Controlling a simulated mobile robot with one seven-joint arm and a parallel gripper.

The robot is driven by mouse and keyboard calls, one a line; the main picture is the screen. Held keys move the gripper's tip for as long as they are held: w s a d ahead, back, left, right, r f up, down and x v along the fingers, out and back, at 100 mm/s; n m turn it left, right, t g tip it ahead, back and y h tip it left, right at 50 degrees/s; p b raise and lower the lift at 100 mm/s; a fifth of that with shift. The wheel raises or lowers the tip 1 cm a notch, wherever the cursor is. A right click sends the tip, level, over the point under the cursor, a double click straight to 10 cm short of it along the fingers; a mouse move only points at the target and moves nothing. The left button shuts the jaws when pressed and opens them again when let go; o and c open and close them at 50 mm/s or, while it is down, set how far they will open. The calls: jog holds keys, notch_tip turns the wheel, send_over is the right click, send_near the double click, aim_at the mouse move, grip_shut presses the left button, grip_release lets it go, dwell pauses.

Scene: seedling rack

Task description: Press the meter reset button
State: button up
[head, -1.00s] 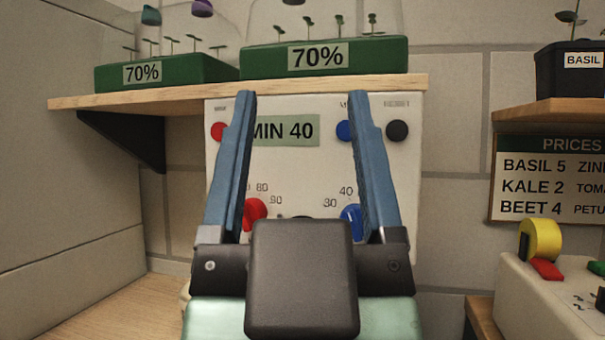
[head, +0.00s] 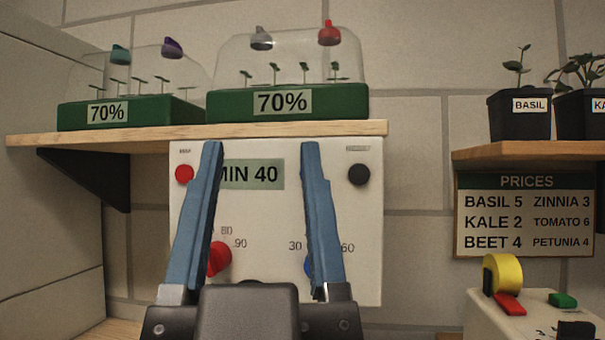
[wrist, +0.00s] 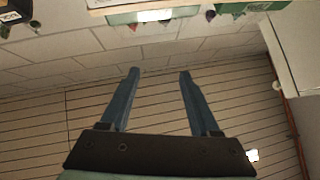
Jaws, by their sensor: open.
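The meter (head: 275,215) is a white panel under the wooden shelf, with a green display reading "MIN 40". A red button (head: 184,174) sits at its upper left and a black button (head: 359,174) at its upper right. Their small labels are too small to read, so I cannot tell which is reset. A red knob (head: 219,259) shows lower left; a blue knob (head: 308,264) is mostly hidden by my right finger. My gripper (head: 261,147) is open and empty, its fingers upright in front of the panel. It also shows open in the wrist view (wrist: 158,74).
Green seedling trays (head: 290,105) with clear domes stand on the shelf (head: 110,134) just above the meter. At right are a lower shelf with pots (head: 520,120), a price board (head: 526,215) and a pale device (head: 500,318) with a yellow roll.

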grip_shut()
dwell(1.4)
